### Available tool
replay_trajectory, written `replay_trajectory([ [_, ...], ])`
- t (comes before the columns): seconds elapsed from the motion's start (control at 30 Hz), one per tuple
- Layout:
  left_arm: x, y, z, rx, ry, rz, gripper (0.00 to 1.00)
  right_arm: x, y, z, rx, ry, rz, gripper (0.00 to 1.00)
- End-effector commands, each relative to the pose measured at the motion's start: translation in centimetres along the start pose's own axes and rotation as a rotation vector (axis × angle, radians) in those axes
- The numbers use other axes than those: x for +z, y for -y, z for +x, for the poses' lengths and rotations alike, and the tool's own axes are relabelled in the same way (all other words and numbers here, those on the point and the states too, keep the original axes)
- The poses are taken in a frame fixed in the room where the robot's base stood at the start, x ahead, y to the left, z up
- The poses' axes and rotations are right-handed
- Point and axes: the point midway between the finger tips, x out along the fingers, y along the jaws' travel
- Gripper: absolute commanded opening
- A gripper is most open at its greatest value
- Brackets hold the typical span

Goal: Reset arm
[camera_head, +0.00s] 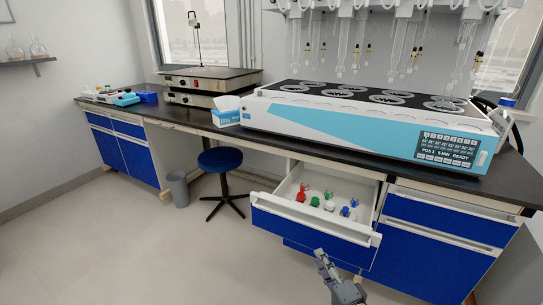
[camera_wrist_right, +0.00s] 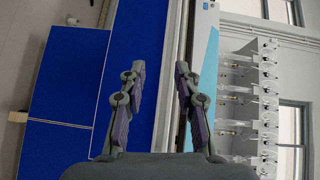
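My right gripper (camera_head: 322,260) is at the lower middle of the head view, in front of the open drawer (camera_head: 312,228). In the right wrist view, its two fingers (camera_wrist_right: 160,68) stand apart with nothing between them. Behind them are blue cabinet fronts (camera_wrist_right: 138,40) and, to the right, the distiller's light-blue front (camera_wrist_right: 208,60). My left gripper is in neither view.
The drawer holds small red (camera_head: 301,193), green (camera_head: 315,201), white and blue items. The multi distiller (camera_head: 350,125) stands on the black bench above. A blue stool (camera_head: 220,160) and grey bin (camera_head: 178,188) stand left. The floor at the lower left is clear.

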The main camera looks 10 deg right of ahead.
Motion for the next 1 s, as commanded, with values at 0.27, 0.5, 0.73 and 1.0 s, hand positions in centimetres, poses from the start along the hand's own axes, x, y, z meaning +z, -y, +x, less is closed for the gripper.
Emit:
replay_trajectory([
  [0.27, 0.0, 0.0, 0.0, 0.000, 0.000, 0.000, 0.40, 4.2, -19.5, -5.9, 0.555, 0.385, -0.631, 0.32],
  [0.5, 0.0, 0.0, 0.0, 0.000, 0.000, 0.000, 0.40, 3.5, -30.3, -15.3, 0.933, 0.734, -0.964, 0.32],
  [0.73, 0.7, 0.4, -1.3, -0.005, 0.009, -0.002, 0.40, 1.6, -33.2, -22.7, 1.155, 0.962, -1.109, 0.32],
  [1.0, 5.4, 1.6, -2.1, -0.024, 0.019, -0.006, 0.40, 1.4, -33.1, -27.5, 1.175, 0.953, -1.109, 0.32],
])
